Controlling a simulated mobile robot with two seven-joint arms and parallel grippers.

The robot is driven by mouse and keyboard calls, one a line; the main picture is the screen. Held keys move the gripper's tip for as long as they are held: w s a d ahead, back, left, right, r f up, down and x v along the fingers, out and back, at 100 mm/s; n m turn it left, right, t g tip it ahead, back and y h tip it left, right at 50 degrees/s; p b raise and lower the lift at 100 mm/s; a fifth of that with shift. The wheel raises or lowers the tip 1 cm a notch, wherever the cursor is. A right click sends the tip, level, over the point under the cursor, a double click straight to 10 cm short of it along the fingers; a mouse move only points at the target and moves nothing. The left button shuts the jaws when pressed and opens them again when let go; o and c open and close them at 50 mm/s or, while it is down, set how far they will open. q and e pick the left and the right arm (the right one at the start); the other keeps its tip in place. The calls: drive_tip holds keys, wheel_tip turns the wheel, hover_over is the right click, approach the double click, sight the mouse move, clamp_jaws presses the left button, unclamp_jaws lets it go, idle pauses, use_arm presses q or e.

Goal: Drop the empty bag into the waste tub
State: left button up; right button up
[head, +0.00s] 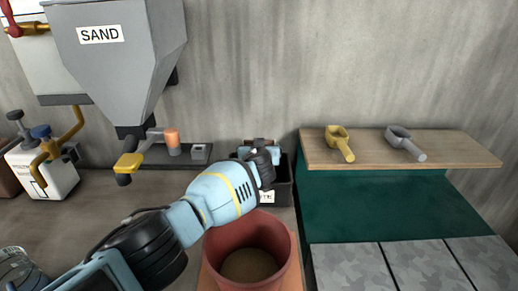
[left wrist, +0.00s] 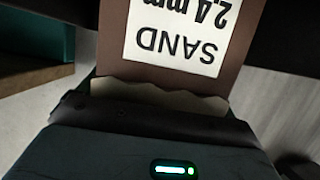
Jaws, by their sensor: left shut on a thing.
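My left arm reaches from the lower left in the head view, and its gripper (head: 259,150) is at a dark tub (head: 283,193) by the back wall. The tub has a white label, partly hidden by my arm, so I cannot read it. In the left wrist view the left gripper (left wrist: 155,112) is shut on the torn, pale edge of a brown paper bag (left wrist: 113,30). The bag's white label reads "SAND 2,4 mm", upside down. The bag is hidden in the head view, and I cannot tell whether it is inside the tub's rim. My right gripper is not in view.
A red-brown bucket (head: 222,246) with brown contents stands in front of the tub. A grey SAND hopper (head: 125,60) with a yellow-handled outlet is at left. A wooden shelf (head: 375,155) at right holds a yellow scoop (head: 340,142) and a grey scoop (head: 404,142).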

use_arm(q)
drive_tip(key=shift+f, duration=0.6)
drive_tip(key=shift+f, duration=0.1)
